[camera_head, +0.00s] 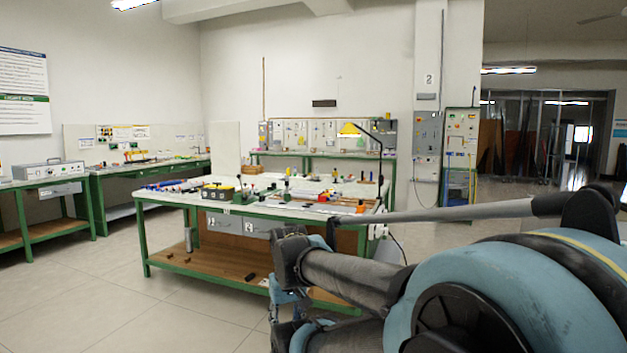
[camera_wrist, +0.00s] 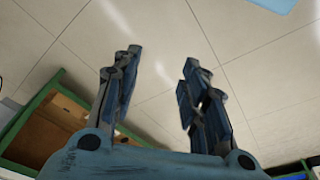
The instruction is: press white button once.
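No white button can be made out for certain in either view. In the head view my arm covers the lower right and hides part of that bench.
Wall panels with small coloured controls, a grey one (camera_head: 427,145) and a lighter one (camera_head: 461,130), stand at the back right. A grey instrument box (camera_head: 48,170) is on the left bench. The floor (camera_head: 110,300) at front left is clear.

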